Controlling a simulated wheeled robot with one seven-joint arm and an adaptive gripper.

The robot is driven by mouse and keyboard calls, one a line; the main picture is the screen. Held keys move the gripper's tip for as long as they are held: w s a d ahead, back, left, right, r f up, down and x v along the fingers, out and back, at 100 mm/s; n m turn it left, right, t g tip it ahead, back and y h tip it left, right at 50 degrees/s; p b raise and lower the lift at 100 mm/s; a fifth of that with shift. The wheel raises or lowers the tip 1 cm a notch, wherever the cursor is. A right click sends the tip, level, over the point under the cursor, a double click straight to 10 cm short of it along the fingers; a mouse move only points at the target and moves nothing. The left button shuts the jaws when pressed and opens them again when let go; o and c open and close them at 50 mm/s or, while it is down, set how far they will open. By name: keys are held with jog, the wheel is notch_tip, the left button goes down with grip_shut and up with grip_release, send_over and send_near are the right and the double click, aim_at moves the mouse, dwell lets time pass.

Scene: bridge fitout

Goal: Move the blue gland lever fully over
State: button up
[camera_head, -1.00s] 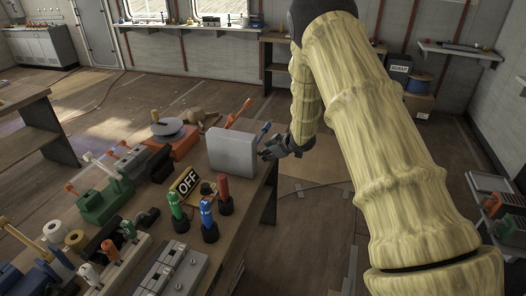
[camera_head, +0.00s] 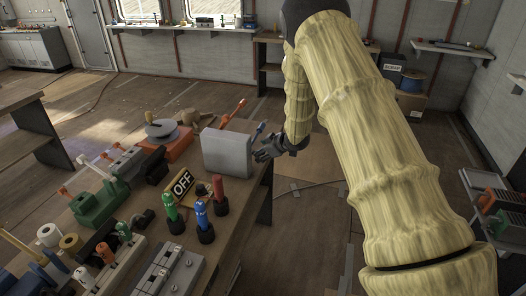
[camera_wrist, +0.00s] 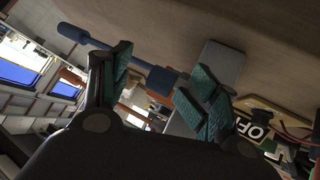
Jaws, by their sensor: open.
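The blue gland lever (camera_head: 258,131) stands tilted up at the right side of a grey box (camera_head: 226,153) near the bench's right edge. In the wrist view the lever's blue shaft (camera_wrist: 98,42) runs from a knob at upper left to a thicker blue hub (camera_wrist: 161,79) beside the grey box (camera_wrist: 222,62). My gripper (camera_head: 262,151) is beside the box, just below the lever. In the wrist view my gripper (camera_wrist: 163,65) is open, with teal pads on either side of the hub. The shaft passes behind the left finger; contact cannot be told.
Green, blue and red upright handles (camera_head: 202,214) and an OFF sign (camera_head: 182,184) stand in front of the box. An orange lever (camera_head: 233,113) rises behind it. Other fittings crowd the bench's left. The floor right of the bench is open.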

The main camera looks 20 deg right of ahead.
jog(key=shift+s, duration=0.1)
jog(key=v, duration=0.8)
